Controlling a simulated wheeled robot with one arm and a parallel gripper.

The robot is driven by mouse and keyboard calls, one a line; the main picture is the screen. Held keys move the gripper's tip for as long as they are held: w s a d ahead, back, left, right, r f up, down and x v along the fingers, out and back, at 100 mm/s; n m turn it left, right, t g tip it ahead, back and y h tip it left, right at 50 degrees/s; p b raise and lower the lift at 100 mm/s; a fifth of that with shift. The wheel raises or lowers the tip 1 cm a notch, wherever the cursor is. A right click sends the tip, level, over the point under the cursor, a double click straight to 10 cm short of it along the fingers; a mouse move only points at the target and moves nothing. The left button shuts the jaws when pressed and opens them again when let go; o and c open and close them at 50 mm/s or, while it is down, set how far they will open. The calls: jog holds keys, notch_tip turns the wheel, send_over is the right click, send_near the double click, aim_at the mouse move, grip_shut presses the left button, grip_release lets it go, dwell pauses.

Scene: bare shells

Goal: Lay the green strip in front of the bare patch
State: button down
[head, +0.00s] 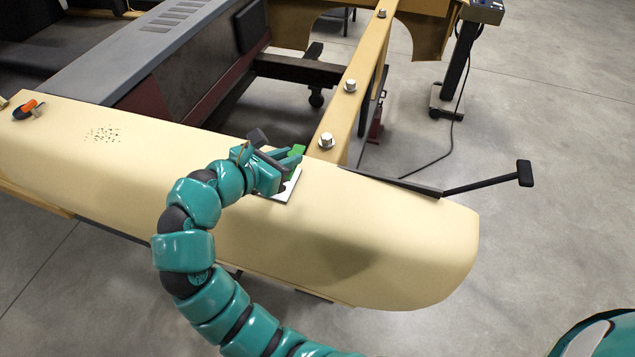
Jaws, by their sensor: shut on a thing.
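My gripper (288,160) is over the top of the long cream shell (390,240), near its back edge and just left of the yellow beam. It is shut on the green strip (298,150), of which only a small bright green piece shows by the fingers. The rest of the strip is hidden by my gripper. A white flat piece with dark markings (291,188) lies on the shell just under and in front of my gripper, partly covered by it. A patch of dark specks (103,134) is on the shell at the left. No clearly bare patch can be made out.
A yellow beam (340,110) with several bolts rises behind the gripper. A black-handled bar (485,185) sticks out at the right. An orange-handled tool (28,106) sits at the shell's left end. The shell's right part is clear.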

jog(key=p, duration=0.2)
send_over(317, 197)
notch_tip(317, 197, down, 6)
jog(key=shift+a+f, duration=0.1)
jog(key=shift+f, duration=1.65)
jog(key=shift+p, duration=0.35)
jog(key=c, duration=1.4)
grip_release()
jog(key=shift+f, duration=0.1)
jog(key=shift+o, duration=0.2)
jog(key=b+v, duration=0.3)
jog(key=v, duration=0.9)
jog(key=shift+s, duration=0.1)
